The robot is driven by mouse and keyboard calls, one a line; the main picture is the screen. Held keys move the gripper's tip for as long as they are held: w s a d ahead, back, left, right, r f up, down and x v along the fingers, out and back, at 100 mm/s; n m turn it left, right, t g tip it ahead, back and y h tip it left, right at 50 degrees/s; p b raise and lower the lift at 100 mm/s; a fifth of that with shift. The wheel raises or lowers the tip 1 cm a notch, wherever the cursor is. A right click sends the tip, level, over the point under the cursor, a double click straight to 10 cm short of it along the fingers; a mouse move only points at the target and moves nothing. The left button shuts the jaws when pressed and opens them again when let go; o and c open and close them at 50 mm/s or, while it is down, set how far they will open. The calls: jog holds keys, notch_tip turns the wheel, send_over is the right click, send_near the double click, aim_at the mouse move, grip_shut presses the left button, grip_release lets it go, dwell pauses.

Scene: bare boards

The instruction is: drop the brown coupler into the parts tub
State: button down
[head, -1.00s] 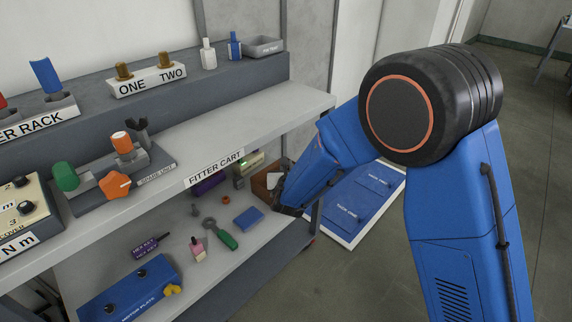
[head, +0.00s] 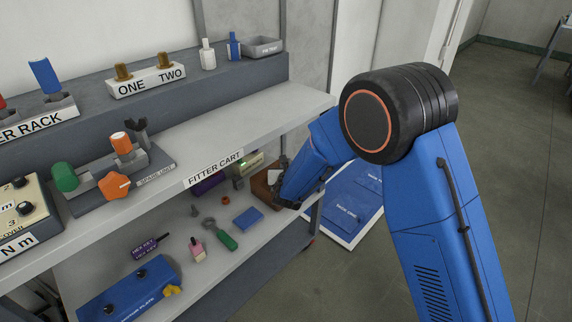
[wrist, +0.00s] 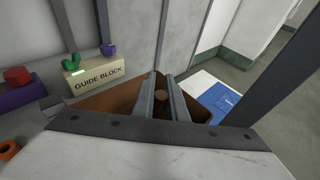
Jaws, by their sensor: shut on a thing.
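The brown coupler (wrist: 161,97) shows as a small round brown end between the two grey fingers of my gripper (wrist: 162,92) in the wrist view. The gripper is shut on it. A brown open box (wrist: 118,104), seemingly the parts tub, lies around and below the fingers in that view. I cannot tell how far the coupler is above its floor. In the head view the tub (head: 262,189) stands at the right end of the lower shelf, partly hidden by my arm. The coupler cannot be made out there.
A cream guide block (wrist: 95,76) with green and purple parts stands left of the tub. A blue block (head: 248,219), a green-handled wrench (head: 227,240) and a pink-topped bottle (head: 197,250) lie or stand on the lower shelf. The fitter cart's upper shelf (head: 265,140) overhangs it.

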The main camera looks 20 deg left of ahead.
jog(key=shift+f, duration=0.25)
jog(key=c, duration=1.8)
grip_release()
jog(key=shift+o, duration=0.2)
jog(key=v, duration=1.2)
jog(key=shift+r, duration=0.3)
jog(key=shift+s+a, duration=0.1)
